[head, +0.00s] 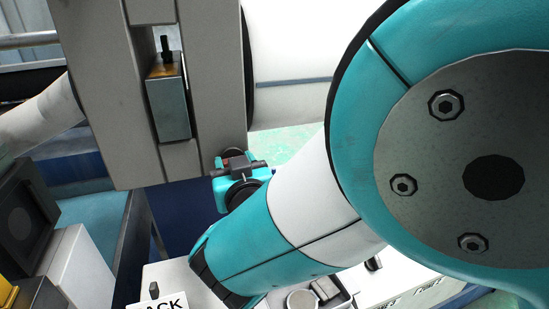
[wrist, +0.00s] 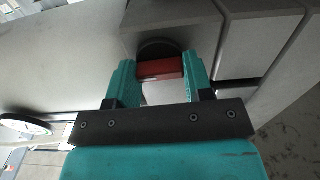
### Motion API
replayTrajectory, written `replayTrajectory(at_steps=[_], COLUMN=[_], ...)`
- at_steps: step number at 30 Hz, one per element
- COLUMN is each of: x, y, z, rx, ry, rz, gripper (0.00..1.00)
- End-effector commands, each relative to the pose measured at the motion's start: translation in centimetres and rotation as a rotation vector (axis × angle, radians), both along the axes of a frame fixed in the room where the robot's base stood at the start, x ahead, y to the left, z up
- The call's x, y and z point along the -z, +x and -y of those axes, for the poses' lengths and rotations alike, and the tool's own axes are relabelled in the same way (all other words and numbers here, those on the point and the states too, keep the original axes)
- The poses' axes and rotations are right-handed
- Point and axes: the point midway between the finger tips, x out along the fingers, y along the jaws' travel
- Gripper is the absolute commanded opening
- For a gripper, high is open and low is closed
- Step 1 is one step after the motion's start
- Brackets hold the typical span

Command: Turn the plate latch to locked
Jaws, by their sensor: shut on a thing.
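In the wrist view, a red latch bar (wrist: 161,69) sits in front of a dark round recess on a grey plate (wrist: 172,14). My gripper (wrist: 159,62) has its two teal fingers on either side of the bar and is shut on it. In the head view, my gripper (head: 238,180) is at the lower edge of the upright grey plate (head: 112,120). My arm comes in from the right and hides much of this view. The latch is too small and covered there for its angle to be clear.
A metal block with a black knob (head: 169,100) sits in a slot of the grey plate. A white cylinder (head: 285,65) extends right behind it. A dark-framed box (head: 25,215) stands at the left. A labelled white panel (head: 175,303) lies below. A round dial (wrist: 25,127) shows in the wrist view.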

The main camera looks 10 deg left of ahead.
Motion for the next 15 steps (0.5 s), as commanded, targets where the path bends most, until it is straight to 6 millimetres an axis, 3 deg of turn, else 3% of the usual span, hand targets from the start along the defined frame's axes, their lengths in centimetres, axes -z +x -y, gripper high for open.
replayTrajectory(at_steps=[15], x=[0.10], y=[0.15], z=[0.15], rx=[0.005], ry=[0.032], rz=[-0.024], gripper=[0.23])
